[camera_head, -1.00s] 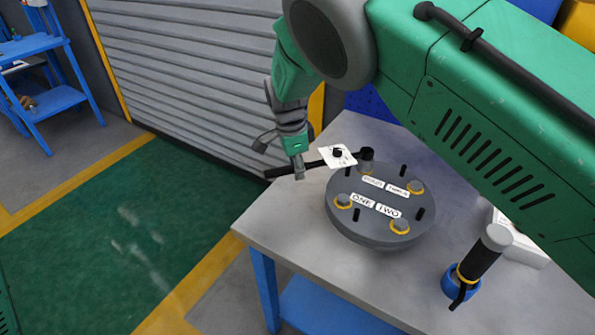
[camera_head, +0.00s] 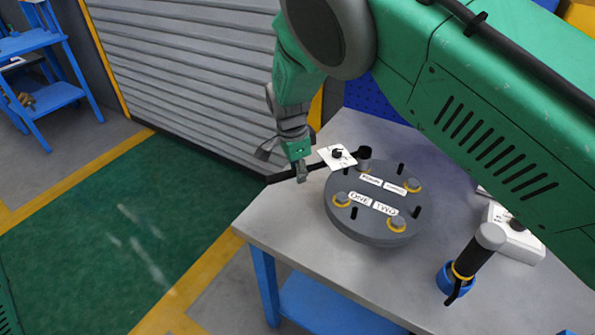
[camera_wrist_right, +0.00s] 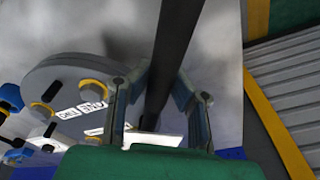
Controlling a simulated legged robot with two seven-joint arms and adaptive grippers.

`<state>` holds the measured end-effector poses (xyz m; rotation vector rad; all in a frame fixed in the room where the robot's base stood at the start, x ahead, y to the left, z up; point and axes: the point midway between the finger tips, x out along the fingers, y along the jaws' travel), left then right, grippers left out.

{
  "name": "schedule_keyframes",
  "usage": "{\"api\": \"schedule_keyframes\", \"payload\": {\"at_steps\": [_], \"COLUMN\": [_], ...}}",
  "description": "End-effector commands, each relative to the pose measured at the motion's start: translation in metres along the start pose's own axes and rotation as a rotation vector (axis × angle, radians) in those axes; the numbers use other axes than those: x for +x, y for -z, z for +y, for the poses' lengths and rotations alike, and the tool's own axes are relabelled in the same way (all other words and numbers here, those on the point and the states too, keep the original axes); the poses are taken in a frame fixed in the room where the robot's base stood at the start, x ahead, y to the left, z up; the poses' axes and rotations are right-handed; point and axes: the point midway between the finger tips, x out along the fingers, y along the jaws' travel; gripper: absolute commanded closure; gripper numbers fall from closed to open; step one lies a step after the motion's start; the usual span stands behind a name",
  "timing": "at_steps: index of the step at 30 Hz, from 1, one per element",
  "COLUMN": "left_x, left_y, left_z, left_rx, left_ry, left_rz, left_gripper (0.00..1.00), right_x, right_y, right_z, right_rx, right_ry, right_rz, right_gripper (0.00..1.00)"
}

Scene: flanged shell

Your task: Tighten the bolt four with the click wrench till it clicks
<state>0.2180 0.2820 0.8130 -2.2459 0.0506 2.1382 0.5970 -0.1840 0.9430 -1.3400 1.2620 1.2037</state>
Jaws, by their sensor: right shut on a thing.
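The click wrench (camera_head: 284,176) is a black bar with a dark socket head (camera_head: 364,154) at its right end. My right gripper (camera_head: 301,172) is shut on the wrench handle, left of the shell. In the right wrist view the black handle (camera_wrist_right: 178,45) runs between the fingers (camera_wrist_right: 160,100). My left gripper is not in view.
Bolts with yellow rings, such as bolt two (camera_head: 397,223), and several black studs stand on the shell. A black tool in a blue holder (camera_head: 445,278) and a white box (camera_head: 515,238) are at right. The table's (camera_head: 275,225) front left is clear.

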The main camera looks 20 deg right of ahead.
Motion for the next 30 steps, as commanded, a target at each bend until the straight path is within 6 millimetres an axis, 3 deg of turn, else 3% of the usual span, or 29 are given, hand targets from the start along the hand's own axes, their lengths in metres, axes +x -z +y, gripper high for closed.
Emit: {"api": "schedule_keyframes", "payload": {"at_steps": [30], "left_x": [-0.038], "left_y": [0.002], "left_z": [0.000], "left_rx": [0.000], "left_ry": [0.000], "left_rz": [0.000], "left_gripper": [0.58], "right_x": [-0.054], "right_y": [0.006], "right_z": [0.000], "right_rx": [0.001], "right_ry": [0.001], "right_rz": [0.000], "right_gripper": [1.00]}}
